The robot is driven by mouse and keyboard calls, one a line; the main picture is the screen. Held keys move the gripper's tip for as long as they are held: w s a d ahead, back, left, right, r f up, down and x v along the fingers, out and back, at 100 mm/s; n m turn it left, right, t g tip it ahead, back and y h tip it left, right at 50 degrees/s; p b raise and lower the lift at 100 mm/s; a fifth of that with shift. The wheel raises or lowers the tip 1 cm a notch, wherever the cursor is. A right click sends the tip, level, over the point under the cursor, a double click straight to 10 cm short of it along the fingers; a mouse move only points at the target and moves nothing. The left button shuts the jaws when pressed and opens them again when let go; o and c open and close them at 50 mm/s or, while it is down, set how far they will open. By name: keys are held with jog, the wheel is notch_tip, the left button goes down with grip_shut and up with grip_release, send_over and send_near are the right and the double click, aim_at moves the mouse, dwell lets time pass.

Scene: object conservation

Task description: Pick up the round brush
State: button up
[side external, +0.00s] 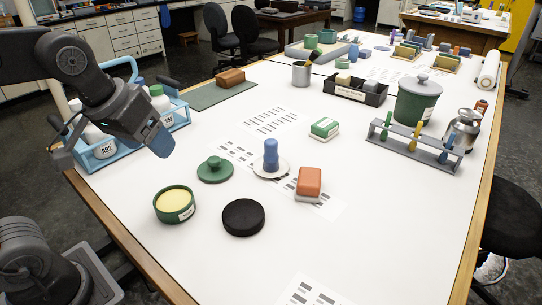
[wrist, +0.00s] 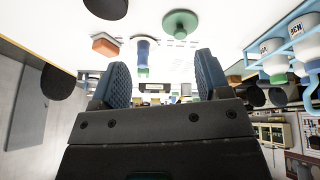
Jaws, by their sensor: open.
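A green round piece with a knob on top (side external: 215,168) lies on the white table, left of the middle; it also shows at the top of the wrist view (wrist: 180,23). It may be the round brush, but I cannot tell its underside. A flat black disc (side external: 243,217) lies in front of it, beside a green tub with pale yellow contents (side external: 174,204). My gripper (side external: 160,142) is above the table's left side, up and left of the green piece, and apart from everything. In the wrist view its blue fingers (wrist: 163,72) are spread with nothing between them.
A blue upright object (side external: 270,153) stands on a white dish, near an orange-and-white block (side external: 309,183). A blue bottle rack (side external: 105,152) is close beside my gripper. The front of the table is mostly clear.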

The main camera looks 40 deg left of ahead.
jog(key=w+d+r+n+g, duration=0.1)
jog(key=w+r+n, duration=0.15)
jog(key=w, duration=0.35)
jog(key=w+d+r+n+g, duration=0.1)
jog(key=w+n, duration=0.3)
jog(key=w, duration=0.3)
jog(key=n+g, duration=0.3)
jog(key=n, duration=0.5)
send_over(271, 153)
jog(key=w+a, duration=0.1)
notch_tip(271, 153, down, 5)
jog(key=shift+w+f+n, duration=0.1)
jog(key=shift+w+n, duration=0.2)
jog(key=shift+n, duration=0.05)
jog(key=shift+w+f, duration=0.1)
jog(key=shift+f, duration=0.2)
jog(key=f, duration=1.3)
jog(key=shift+s+f, duration=0.15)
jog(key=shift+s, duration=0.1)
jog(key=c, duration=1)
